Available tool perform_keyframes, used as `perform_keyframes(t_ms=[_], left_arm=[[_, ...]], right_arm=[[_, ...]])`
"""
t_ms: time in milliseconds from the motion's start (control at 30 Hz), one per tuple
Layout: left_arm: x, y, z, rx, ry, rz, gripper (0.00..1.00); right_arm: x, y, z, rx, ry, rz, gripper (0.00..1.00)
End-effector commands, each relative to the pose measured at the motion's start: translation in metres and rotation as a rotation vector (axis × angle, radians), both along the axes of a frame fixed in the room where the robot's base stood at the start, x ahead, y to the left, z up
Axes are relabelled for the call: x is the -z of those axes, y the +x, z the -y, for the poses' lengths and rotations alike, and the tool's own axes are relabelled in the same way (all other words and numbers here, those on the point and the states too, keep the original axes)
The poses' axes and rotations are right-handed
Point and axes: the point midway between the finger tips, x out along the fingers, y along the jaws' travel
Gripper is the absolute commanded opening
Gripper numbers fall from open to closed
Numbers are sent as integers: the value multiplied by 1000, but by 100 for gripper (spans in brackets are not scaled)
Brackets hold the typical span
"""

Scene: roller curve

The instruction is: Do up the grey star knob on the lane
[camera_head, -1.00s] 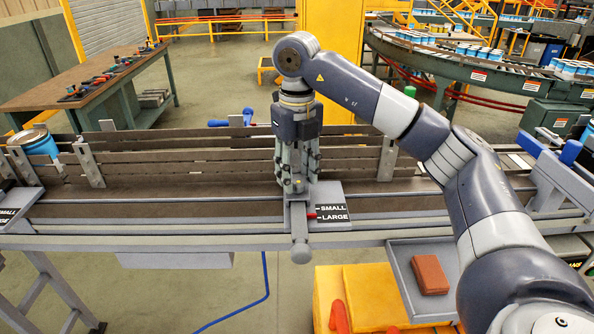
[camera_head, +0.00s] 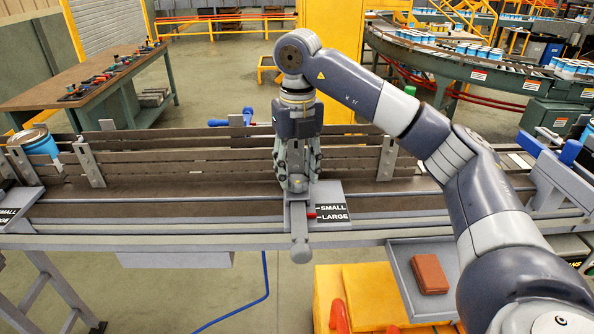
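My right gripper (camera_head: 298,180) points straight down over the grey slide plate on the lane, at the rear end of the grey lever (camera_head: 299,232). Its fingers stand to the left and right with their tips low at the plate. A small grey part shows between the tips; it may be the star knob, but the fingers largely hide it. I cannot tell whether the fingers press on it. A red pointer (camera_head: 312,215) beside the lever lies near the LARGE line of the SMALL/LARGE label (camera_head: 333,213). My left gripper is not in view.
Brown guide rails (camera_head: 220,164) run along the lane behind the gripper. A blue-banded can (camera_head: 40,145) stands at the left end. A grey tray (camera_head: 401,278) with a red-brown block (camera_head: 430,274) hangs at the front right, near a yellow box (camera_head: 370,290).

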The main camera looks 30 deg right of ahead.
Motion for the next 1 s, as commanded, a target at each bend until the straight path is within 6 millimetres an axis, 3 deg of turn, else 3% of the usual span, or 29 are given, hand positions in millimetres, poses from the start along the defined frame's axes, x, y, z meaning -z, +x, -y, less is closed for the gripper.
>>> perform_keyframes(t_ms=[467, 667, 1000], left_arm=[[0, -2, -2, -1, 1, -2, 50], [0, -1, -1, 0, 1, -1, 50], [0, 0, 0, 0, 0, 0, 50]], right_arm=[[-1, -1, -1, -5, 0, -7, 58], [-22, -1, 0, -3, -1, -5, 58], [-73, -1, 0, -3, -1, -3, 58]])
